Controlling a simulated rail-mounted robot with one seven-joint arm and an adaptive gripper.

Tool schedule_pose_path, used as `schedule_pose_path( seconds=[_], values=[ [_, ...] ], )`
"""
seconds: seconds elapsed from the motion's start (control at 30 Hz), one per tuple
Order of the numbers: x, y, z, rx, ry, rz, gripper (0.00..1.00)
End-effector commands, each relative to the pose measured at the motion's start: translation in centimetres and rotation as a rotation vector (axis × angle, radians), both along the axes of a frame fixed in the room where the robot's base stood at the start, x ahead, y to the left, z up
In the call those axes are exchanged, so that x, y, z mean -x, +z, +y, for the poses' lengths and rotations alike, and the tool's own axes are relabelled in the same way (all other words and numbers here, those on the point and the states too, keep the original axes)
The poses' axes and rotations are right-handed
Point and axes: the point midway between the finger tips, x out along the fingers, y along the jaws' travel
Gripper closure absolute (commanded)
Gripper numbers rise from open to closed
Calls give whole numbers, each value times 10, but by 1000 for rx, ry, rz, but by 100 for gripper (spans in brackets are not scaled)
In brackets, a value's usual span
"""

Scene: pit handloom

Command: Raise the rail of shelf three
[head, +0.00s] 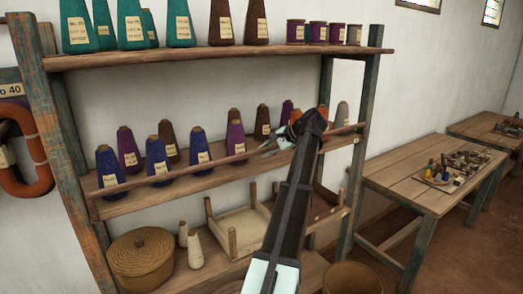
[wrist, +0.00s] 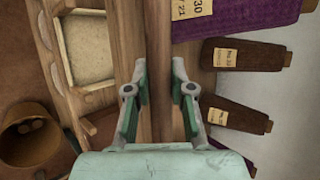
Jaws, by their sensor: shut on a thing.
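The rail (head: 215,164) is a thin wooden bar across the front of the middle shelf (head: 130,207), passing before the yarn cones. In the head view it stands a little above the shelf's front edge toward the right. My gripper (head: 277,146) is at the rail right of its middle, partly hidden by my dark arm. In the wrist view my gripper (wrist: 160,85) has its two green-padded fingers on either side of the rail (wrist: 158,45), shut on it. The rail's seating at its ends is too small to make out.
Blue (head: 158,158), purple and brown cones stand close behind the rail. More cones fill the top shelf (head: 200,54). Below are a lidded basket (head: 140,262) and a wooden tray frame (head: 238,228). A worktable (head: 400,180) stands to the right.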

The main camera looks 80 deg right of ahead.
Motion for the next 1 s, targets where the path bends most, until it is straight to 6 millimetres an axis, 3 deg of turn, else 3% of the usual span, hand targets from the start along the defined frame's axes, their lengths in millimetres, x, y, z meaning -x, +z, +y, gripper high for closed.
schedule_pose_path(
  seconds=[0.23, 0.27, 0.33, 0.73, 1.0],
  values=[
    [-2, 3, -2, 5, -1, -6, 100],
    [-2, 3, -2, 6, -2, -6, 74],
    [-2, 3, -2, 6, -2, -6, 51],
    [3, 4, 0, 3, -1, -3, 51],
    [32, 28, 7, 4, -3, -2, 51]
  ],
)
